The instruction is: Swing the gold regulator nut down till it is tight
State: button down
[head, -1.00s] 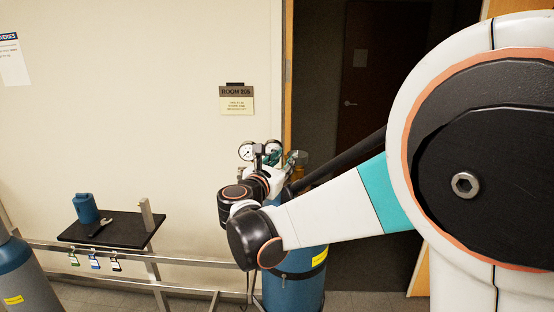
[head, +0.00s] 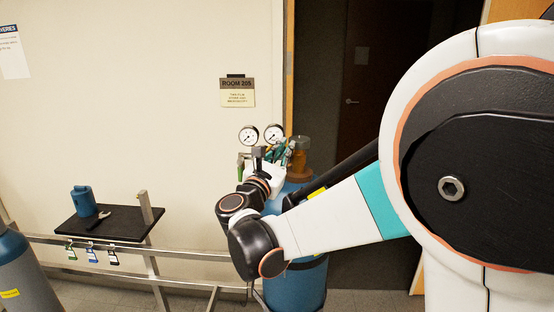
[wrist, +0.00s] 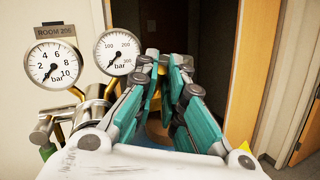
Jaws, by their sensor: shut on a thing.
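My gripper (head: 280,152) reaches up to the regulator at the top of the blue cylinder (head: 295,285). In the wrist view its teal-padded fingers (wrist: 166,64) are closed in on both sides of the gold regulator nut (wrist: 155,98). Only a little gold shows in the gap; the fingers hide most of the nut and its contact. The regulator carries two round white gauges, the left one (wrist: 52,64) and the right one (wrist: 115,52). In the head view, a gold-brown valve body (head: 299,160) stands just right of the fingers.
A black shelf (head: 125,228) with a blue container (head: 83,201) and a wrench is at the left. A second cylinder (head: 18,268) stands far left. A dark doorway (head: 345,60) lies behind the regulator.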

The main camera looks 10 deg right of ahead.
jog(key=shift+s+f+t+b, duration=0.1)
jog(key=shift+f+t+b, duration=0.15)
jog(key=shift+t+b, duration=0.1)
jog(key=c, duration=1.7)
grip_release()
jog(key=shift+r, duration=0.1)
